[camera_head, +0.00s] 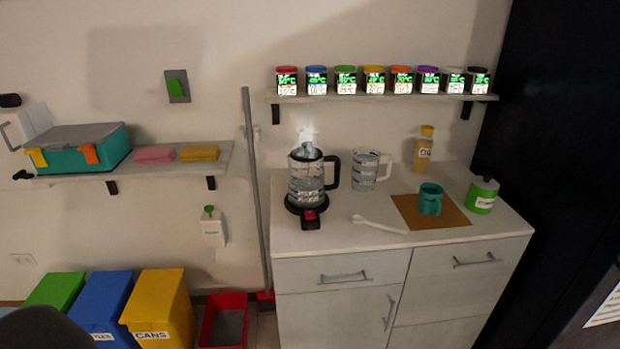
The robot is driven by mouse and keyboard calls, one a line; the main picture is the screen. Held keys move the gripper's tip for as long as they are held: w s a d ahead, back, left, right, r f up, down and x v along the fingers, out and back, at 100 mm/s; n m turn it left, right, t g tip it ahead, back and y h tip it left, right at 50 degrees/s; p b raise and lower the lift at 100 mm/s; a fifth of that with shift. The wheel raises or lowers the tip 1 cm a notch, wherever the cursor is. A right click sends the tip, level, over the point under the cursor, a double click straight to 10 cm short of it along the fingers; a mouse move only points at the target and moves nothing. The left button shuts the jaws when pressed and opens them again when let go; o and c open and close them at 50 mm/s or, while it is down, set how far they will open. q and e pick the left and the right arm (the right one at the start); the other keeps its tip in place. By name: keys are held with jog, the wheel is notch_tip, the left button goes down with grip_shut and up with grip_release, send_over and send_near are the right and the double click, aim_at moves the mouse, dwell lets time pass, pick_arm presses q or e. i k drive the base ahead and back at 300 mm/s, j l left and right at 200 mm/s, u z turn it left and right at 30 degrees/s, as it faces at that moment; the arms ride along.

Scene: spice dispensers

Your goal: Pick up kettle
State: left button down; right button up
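The kettle (307,178) has a clear body, a black rim and lid, and a black handle on its right side. It stands upright on a black base with a red switch at the left of the white counter (340,237). Clear liquid seems to be inside it. Neither of my grippers shows in the head view, so whether they are open or shut is hidden.
Close right of the kettle stands a clear measuring jug (363,171). A white spoon (379,225) lies in front. A teal mug (430,199) sits on a brown mat (457,217). An oil bottle (424,150) and green canister (482,195) stand nearby. A spice shelf (400,98) hangs above.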

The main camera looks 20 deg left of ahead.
aim_at(307, 188)
jog(key=i+l, duration=0.15)
jog(key=i, duration=0.35)
jog(key=i+l, duration=0.1)
jog(key=i, duration=0.4)
jog(key=z, duration=0.05)
